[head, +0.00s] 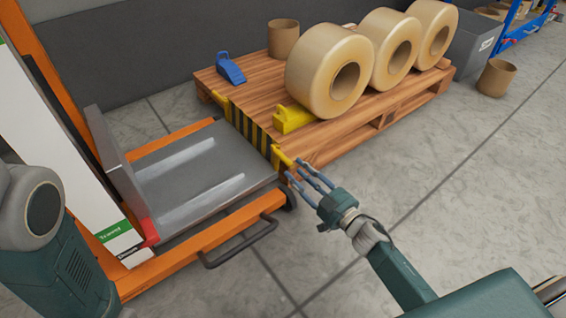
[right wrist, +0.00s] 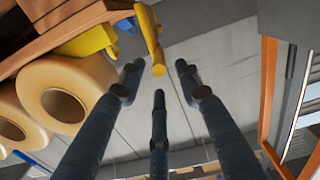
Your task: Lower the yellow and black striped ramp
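The yellow and black striped ramp (head: 248,128) is a narrow band between the grey lift platform (head: 190,180) and the wooden pallet (head: 345,130); its exact tilt is hard to tell. A yellow handle (head: 283,156) sticks out at its near end and also shows in the right wrist view (right wrist: 150,38). My right gripper (head: 303,176) is open, its fingers spread. Its fingertips (right wrist: 158,78) are close around the handle's free end, with no clear grip on it. My left gripper is not in view.
Three large tape rolls (head: 315,92) lie on the pallet beside a yellow block (head: 294,119) and a blue wedge (head: 230,68). An orange lift frame (head: 210,235) with a black bar handle (head: 240,246) stands left.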

